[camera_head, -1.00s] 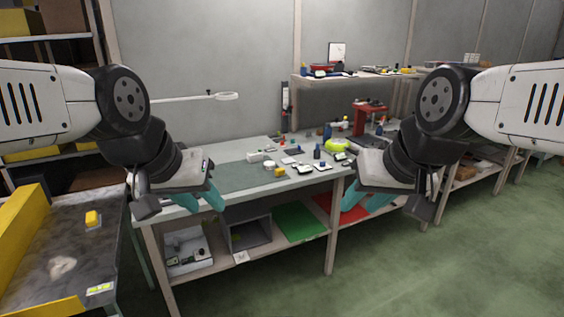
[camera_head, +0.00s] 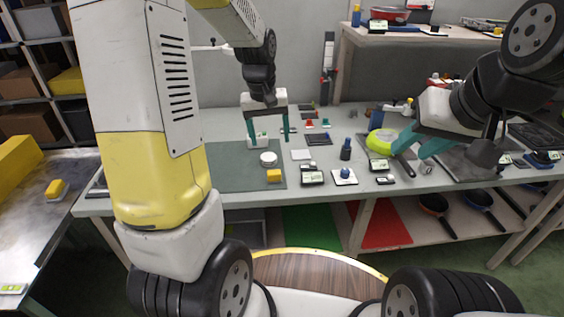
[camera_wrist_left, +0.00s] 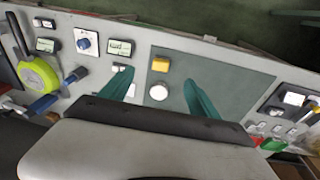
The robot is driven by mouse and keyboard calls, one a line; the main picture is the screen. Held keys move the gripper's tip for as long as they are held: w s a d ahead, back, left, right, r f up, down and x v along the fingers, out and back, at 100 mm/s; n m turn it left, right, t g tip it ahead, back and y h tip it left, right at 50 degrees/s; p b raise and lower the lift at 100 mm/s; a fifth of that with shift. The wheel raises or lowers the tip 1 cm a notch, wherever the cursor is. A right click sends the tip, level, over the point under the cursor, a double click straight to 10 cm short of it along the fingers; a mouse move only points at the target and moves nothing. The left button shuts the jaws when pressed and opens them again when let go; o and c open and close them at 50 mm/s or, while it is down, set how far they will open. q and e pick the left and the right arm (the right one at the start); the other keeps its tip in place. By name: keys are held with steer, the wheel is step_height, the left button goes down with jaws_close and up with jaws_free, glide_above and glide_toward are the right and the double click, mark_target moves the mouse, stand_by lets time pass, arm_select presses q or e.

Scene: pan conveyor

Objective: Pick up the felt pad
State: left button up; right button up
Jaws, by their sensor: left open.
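No item is clearly marked as the felt pad. A pale flat square (camera_head: 300,155) lies just right of the grey-green mat (camera_head: 226,178) and may be it. My left gripper (camera_head: 269,143) is open and empty over the back of the mat, with the square a little to its right. In the left wrist view its fingers stand apart (camera_wrist_left: 157,88), with a white round disc (camera_wrist_left: 158,92) and a yellow block (camera_wrist_left: 160,64) showing between them. My right gripper (camera_head: 423,150) is empty over the right of the bench, its fingers apart.
Several labelled items, including a display box (camera_head: 312,178) and a blue-knobbed plate (camera_head: 345,176), line the bench's front. Pans (camera_head: 434,203) lie on the lower shelf.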

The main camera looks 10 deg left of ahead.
arm_select(q)
steer(key=n+g, duration=0.1)
steer(key=g, duration=0.1)
glide_above(274, 172)
steer(key=shift+y, duration=0.4)
steer(key=f, duration=0.9)
steer(key=shift+s+d+f, duration=0.1)
steer(key=shift+s+f, duration=0.2)
steer(key=shift+f, duration=0.1)
steer(key=f, duration=0.8)
steer(key=shift+w+f, duration=0.15)
steer(key=shift+w, duration=0.1)
steer(key=c, duration=1.5)
